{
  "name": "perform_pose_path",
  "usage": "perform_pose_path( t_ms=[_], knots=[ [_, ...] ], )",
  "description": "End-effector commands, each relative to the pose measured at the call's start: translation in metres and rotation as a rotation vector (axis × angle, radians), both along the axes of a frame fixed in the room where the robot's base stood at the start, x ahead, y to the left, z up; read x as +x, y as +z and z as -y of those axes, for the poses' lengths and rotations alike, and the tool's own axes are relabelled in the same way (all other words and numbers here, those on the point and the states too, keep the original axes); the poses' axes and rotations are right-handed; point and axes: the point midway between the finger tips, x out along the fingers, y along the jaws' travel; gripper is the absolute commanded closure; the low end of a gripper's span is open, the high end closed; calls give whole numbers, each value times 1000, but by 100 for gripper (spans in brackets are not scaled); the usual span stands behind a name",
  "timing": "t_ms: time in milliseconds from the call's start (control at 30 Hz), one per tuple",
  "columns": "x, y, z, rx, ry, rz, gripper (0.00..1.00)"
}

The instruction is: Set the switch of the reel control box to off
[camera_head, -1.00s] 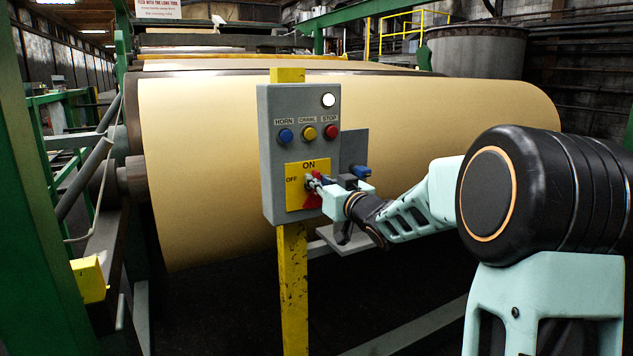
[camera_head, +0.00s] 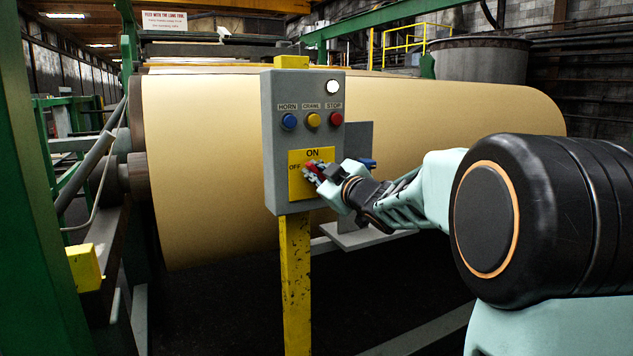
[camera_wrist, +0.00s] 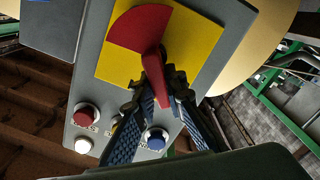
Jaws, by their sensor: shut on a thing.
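The reel control box (camera_head: 275,150) is a grey box on a yellow post, with a yellow switch plate (camera_head: 298,188) marked ON at the top and OFF at the left. My gripper (camera_head: 313,172) is at the plate, shut on the red switch handle (camera_head: 316,165). In the wrist view the fingers (camera_wrist: 163,92) close around the red handle (camera_wrist: 174,80), whose wide red base (camera_wrist: 138,28) lies on the yellow plate (camera_wrist: 195,40). The handle points up and left on the box, between ON and OFF. My fingers partly hide the switch in the head view.
Above the plate are the blue HORN (camera_head: 289,121), yellow CRAWL (camera_head: 313,120) and red STOP (camera_head: 336,118) buttons, below a white lamp (camera_head: 333,87). A large tan paper roll (camera_head: 440,110) is behind the box. A grey bracket (camera_head: 365,238) lies just beyond my gripper.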

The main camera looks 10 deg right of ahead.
Motion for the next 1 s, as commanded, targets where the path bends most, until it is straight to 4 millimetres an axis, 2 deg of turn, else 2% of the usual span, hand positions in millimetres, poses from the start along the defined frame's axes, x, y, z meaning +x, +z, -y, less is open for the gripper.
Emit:
perform_pose_path(
  t_ms=[33, 600, 1000],
  knots=[
    [0, -6, -1, -44, 1, 15, 100],
    [-3, -16, -8, -549, 1, 179, 100],
    [-3, -21, -8, -784, -1, 252, 100]
  ],
)
